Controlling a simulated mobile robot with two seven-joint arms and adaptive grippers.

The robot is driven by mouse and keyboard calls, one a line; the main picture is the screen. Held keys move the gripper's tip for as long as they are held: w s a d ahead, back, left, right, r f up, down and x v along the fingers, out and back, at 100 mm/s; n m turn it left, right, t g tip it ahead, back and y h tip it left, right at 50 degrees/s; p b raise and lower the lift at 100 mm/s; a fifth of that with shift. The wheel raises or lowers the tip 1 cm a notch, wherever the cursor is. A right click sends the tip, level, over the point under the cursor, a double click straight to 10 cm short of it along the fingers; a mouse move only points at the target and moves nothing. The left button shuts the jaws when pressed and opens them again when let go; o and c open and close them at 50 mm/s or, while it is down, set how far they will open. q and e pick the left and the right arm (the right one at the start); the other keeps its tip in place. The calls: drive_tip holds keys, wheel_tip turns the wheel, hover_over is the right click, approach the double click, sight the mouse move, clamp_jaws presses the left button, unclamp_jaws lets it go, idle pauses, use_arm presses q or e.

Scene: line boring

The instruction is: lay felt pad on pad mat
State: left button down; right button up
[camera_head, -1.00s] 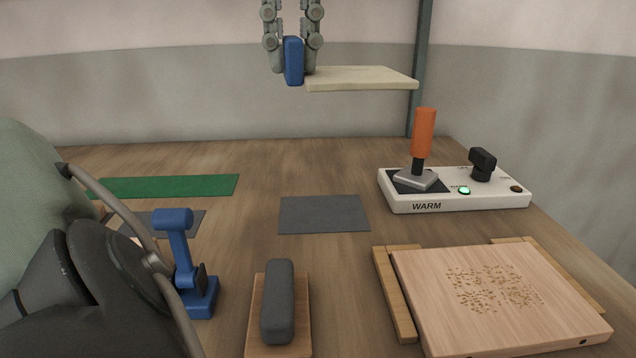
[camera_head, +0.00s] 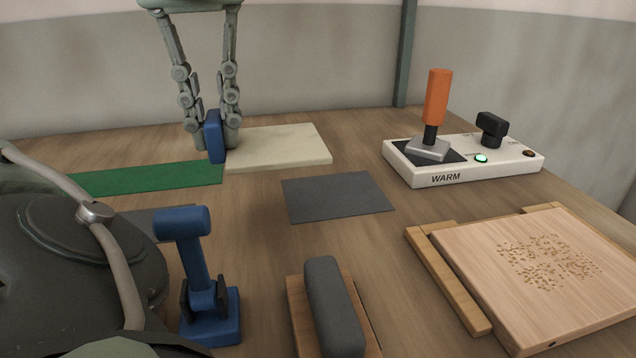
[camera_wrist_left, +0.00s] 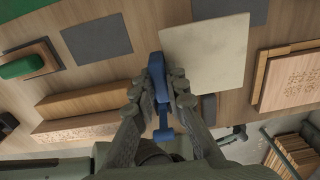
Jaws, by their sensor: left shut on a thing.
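My left gripper (camera_head: 214,140) is shut on the blue grip (camera_head: 214,125) at the left end of a flat cream felt pad (camera_head: 285,145). The pad is level, over the back of the table; I cannot tell whether it touches the wood. In the left wrist view the felt pad (camera_wrist_left: 207,55) extends up and right from the fingers. A dark grey mat (camera_head: 338,196) lies bare in front and right of the pad. A green mat (camera_head: 150,178) lies to the left, ending near the grip. Which is the pad mat is not marked. My right gripper is not seen.
A white WARM box (camera_head: 465,165) with an orange-handled lever stands at the back right. A wooden board (camera_head: 545,275) is at right. A blue stand tool (camera_head: 205,270) and a grey block (camera_head: 333,305) on wood are at front. Another grey mat (camera_head: 150,222) is partly hidden.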

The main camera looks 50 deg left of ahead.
sight(265, 132)
use_arm(q)
drive_tip(key=w+f, duration=0.1)
drive_tip(key=w, duration=0.1)
drive_tip(key=w+f+p, duration=0.1)
drive_tip(key=w, duration=0.1)
drive_tip(key=w+f, duration=0.1)
drive_tip(key=shift+w+a+f, duration=0.15)
drive_tip(key=shift+w+a, duration=0.05)
drive_tip(key=shift+w, duration=0.2)
drive_tip(key=w+f, duration=0.1)
drive_tip(key=w+f+p, duration=0.1)
drive_tip(key=w, duration=0.1)
drive_tip(key=w+f+p, duration=0.1)
drive_tip(key=w, duration=0.1)
drive_tip(key=shift+a+f, duration=0.1)
drive_tip(key=shift+a, duration=0.25)
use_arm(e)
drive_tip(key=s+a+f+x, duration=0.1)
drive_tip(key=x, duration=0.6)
use_arm(q)
drive_tip(key=shift+w+f, duration=0.1)
drive_tip(key=shift+f, duration=0.2)
drive_tip(key=shift+f+b, duration=0.25)
drive_tip(key=shift+b, duration=0.1)
wheel_tip(265, 132, down, 3)
drive_tip(key=shift+b, duration=1.15)
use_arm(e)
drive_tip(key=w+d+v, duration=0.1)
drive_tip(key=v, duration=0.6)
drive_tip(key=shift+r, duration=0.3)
